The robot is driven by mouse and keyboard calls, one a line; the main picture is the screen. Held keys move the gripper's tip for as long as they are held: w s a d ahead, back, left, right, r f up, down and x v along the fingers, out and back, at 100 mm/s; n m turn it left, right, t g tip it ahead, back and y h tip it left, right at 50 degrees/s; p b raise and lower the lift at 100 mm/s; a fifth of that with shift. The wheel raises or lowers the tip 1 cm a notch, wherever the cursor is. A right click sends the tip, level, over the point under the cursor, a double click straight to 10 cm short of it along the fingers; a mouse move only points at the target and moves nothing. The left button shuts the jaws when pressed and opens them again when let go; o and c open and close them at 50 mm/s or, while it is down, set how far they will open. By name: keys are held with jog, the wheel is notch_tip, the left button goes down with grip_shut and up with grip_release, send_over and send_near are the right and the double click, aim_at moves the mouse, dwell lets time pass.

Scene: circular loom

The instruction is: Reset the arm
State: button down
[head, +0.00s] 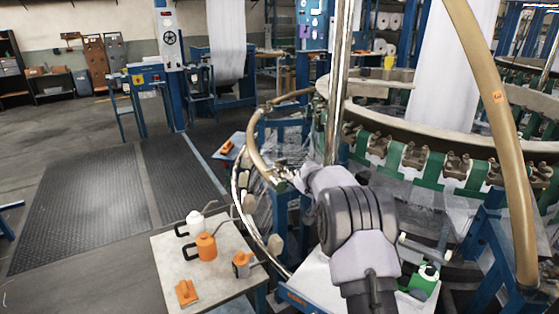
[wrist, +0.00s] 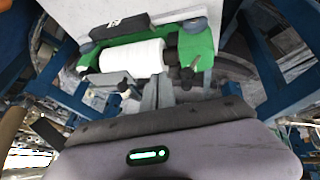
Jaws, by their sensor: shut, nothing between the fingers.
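My gripper (wrist: 157,82) is shut and empty in the wrist view, its two grey fingers close together. Beyond the fingertips is a white roll (wrist: 132,57) in a green holder (wrist: 198,45); I cannot tell whether the fingers touch it. In the head view my arm (head: 355,225) reaches up from the bottom, in front of the circular loom (head: 425,180). The fingers cannot be made out clearly in that view.
A small table (head: 165,262) at lower left holds orange and white bottles (head: 206,246) and an orange tool (head: 186,292). A metal post (head: 341,70) and curved tan pipe (head: 495,95) stand near the arm. Dark floor mats (head: 100,200) are clear at left.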

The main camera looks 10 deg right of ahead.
jog(key=s+a+r+n+t+y, duration=0.1)
jog(key=s+a+r+y, duration=0.1)
jog(key=s+a+r, duration=0.6)
jog(key=s+a+r+n+t+y, duration=0.1)
jog(key=s+a+r, duration=0.4)
jog(key=r, duration=0.5)
jog(key=s+a+n+y, duration=0.1)
jog(key=s+a, duration=0.3)
jog(key=s, duration=0.4)
jog(key=s+a+n+t+y, duration=0.1)
jog(key=s+a+y, duration=0.1)
jog(key=s, duration=0.7)
jog(key=s+a+n+t+y, duration=0.1)
jog(key=s+a+y, duration=0.1)
jog(key=s+a, duration=0.3)
jog(key=s, duration=0.4)
jog(key=shift+a+r+n, duration=0.25)
jog(key=shift+a+n, duration=0.05)
jog(key=shift+a, duration=0.05)
